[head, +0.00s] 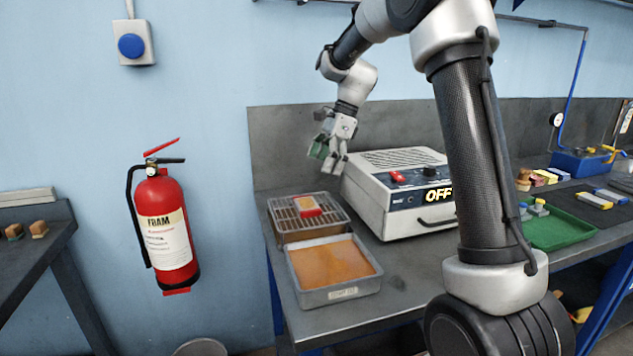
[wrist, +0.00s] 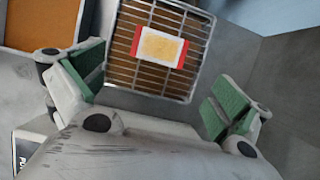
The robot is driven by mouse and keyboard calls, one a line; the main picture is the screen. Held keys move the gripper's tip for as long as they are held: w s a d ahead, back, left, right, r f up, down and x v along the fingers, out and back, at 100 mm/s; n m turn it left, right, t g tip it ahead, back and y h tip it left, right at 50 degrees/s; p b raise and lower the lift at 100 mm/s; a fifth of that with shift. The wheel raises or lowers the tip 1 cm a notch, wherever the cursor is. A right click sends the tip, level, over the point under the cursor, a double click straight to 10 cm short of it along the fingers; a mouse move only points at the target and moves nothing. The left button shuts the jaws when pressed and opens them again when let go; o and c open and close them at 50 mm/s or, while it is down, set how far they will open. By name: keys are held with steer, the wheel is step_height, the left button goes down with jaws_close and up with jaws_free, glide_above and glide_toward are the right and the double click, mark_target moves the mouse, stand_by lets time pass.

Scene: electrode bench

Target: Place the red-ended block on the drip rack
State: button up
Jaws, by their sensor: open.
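The red-ended block (head: 307,206) lies on the wire grid of the drip rack (head: 328,229). In the wrist view the block (wrist: 159,47) shows a tan middle, white borders and red ends, lying flat on the bars of the rack (wrist: 122,62). My gripper (head: 326,156) is above and behind the rack, apart from the block. In the wrist view its green-padded fingers (wrist: 152,95) are spread wide with nothing between them.
A tray of orange-brown liquid (head: 333,262) stands in front of the rack. A grey power box (head: 403,190) reading OFF is just right. A green tray (head: 555,228) and several blocks lie farther right. A fire extinguisher (head: 165,225) is at the left.

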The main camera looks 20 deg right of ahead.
steer(key=s+d+r+n+t+h, duration=0.1)
steer(key=s+d+r+n, duration=0.25)
steer(key=s, duration=0.45)
steer(key=s+d+r+n+t+h, duration=0.1)
steer(key=s+d+r+n, duration=0.1)
steer(key=s+r+n, duration=0.45)
steer(key=s+d+f+n, duration=0.1)
steer(key=s+f+n, duration=0.1)
steer(key=s, duration=0.4)
steer(key=s+d+f+n+t+h, duration=0.1)
steer(key=s+d+f+n, duration=0.1)
steer(key=s, duration=0.5)
steer(key=s+d+f+n+t+h, duration=0.1)
steer(key=s+f+n, duration=0.1)
steer(key=s+n, duration=0.2)
steer(key=s, duration=0.2)
steer(key=shift+s+d, duration=0.35)
steer(key=shift+s, duration=0.05)
